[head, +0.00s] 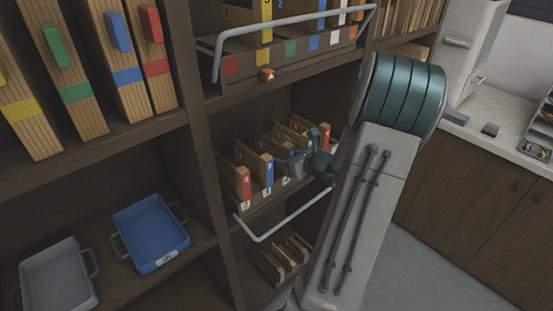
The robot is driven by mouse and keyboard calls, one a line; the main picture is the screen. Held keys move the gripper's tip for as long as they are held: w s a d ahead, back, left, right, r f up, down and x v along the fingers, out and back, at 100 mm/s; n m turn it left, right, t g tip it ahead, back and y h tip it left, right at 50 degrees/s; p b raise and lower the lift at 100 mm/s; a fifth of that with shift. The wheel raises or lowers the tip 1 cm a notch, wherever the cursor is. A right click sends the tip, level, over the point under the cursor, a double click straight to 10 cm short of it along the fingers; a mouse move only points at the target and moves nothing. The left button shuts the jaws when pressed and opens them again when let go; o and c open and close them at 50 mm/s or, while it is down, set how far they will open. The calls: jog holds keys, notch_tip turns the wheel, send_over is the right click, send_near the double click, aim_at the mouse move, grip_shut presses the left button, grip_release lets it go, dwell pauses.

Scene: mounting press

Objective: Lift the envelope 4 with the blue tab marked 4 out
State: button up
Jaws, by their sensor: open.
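A brown rack (262,198) on the middle shelf holds a row of upright wooden envelopes with coloured tabs. One near the front left has a red tab (246,184). Behind it stands an envelope with a blue tab (268,170); its mark is too small to read surely, so I cannot tell whether it is envelope 4. Another red tab (325,136) shows at the far right of the row. My gripper (291,164) is open at the middle of the row, right of the blue tab. It hides some envelopes, and contact cannot be judged.
A grey metal rail (290,226) juts out in front of the rack. A similar rack (285,65) with coloured squares sits on the shelf above, with its own rail. Lower left are a blue tray (152,232) and a grey tray (58,275). A wooden cabinet (470,190) stands at right.

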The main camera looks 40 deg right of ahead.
jog(key=shift+x, duration=0.95)
grip_shut()
jog(key=shift+r, duration=0.1)
notch_tip(320, 180, up, 10)
